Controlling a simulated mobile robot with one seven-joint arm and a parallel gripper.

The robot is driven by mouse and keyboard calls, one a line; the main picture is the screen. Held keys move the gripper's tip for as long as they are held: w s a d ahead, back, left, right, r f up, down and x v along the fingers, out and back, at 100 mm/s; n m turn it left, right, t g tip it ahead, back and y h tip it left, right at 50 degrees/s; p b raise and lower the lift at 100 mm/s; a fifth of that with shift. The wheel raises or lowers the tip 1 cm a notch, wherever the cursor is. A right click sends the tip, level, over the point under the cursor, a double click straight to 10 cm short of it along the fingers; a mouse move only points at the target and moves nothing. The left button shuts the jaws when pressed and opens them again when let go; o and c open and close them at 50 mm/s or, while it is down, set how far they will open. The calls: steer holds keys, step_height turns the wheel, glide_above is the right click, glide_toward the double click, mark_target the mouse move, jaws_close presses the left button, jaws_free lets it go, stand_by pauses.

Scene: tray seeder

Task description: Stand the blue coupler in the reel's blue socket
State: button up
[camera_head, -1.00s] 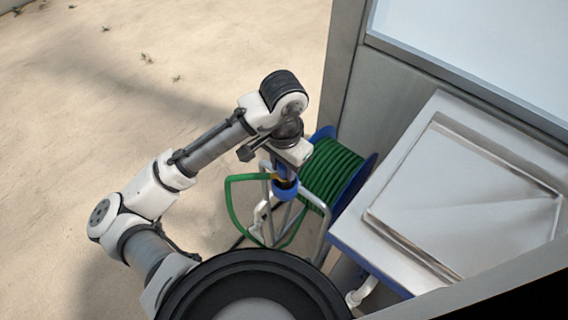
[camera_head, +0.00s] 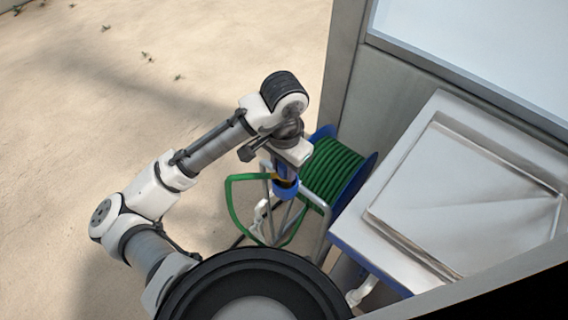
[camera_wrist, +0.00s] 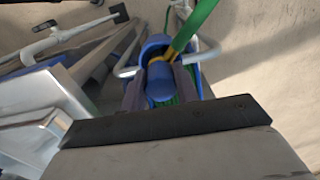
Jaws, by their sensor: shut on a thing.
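My gripper (camera_wrist: 160,98) is shut on the blue coupler (camera_wrist: 159,80), a short blue cylinder between the two dark fingers. In the head view the coupler (camera_head: 287,169) shows as a blue piece under my wrist, roughly upright. A yellow piece and the green hose (camera_wrist: 197,25) show right by it. The reel's blue socket (camera_head: 285,191) is a round blue cup directly below the coupler in the head view. In the wrist view, blue of the same colour shows around and beyond the coupler. I cannot tell whether the coupler's lower end is inside the socket or just above it.
The reel (camera_head: 337,170), with green hose wound on blue flanges, stands right of my gripper on a pale tubular frame (camera_head: 322,222). A metal-topped bench (camera_head: 400,170) and a grey cabinet wall are close on the right. Open sandy floor lies left.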

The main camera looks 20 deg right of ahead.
steer(key=shift+f+b, duration=0.4)
steer(key=shift+f, duration=0.15)
steer(key=o, duration=0.8)
step_height(320, 180, up, 6)
steer(key=p, duration=0.5)
steer(key=shift+p, duration=0.4)
steer(key=shift+r+p, duration=0.3)
steer(key=shift+r, duration=2.25)
